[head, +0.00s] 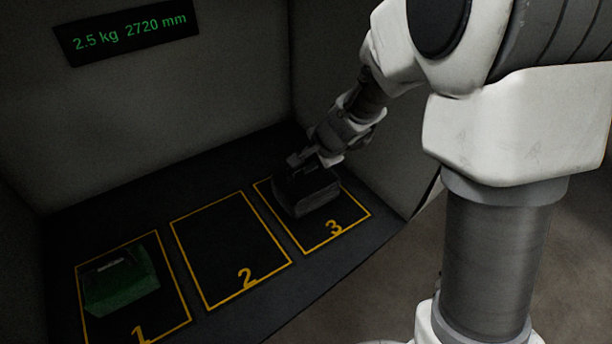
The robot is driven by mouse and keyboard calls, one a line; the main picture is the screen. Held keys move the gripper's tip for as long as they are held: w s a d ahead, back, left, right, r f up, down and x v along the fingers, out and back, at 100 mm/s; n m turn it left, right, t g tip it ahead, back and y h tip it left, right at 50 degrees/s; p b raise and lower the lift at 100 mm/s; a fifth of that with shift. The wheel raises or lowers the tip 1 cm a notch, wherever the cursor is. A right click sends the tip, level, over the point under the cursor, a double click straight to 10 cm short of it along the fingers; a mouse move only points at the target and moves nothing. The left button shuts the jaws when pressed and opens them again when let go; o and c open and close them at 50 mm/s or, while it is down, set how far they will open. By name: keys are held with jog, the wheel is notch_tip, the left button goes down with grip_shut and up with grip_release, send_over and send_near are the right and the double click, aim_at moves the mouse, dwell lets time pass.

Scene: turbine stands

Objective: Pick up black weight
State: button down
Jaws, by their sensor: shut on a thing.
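The black weight (308,194) is a dark block in the yellow-outlined area marked 3, on the right of the dark shelf. My gripper (306,160) reaches down to its top from the upper right and is shut on it, at what looks like its handle. The fingertips are small and dim here. The weight looks upright; I cannot tell whether it touches the shelf.
A green weight (122,282) sits in area 1 at the left. Area 2 (228,246) between them is empty. Walls enclose the shelf (210,190) at the back and sides.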

notch_tip(320, 180, up, 10)
jog(key=p, duration=0.5)
jog(key=shift+w+r, duration=0.1)
jog(key=shift+r, duration=0.1)
jog(key=c, duration=1.4)
grip_release()
grip_shut()
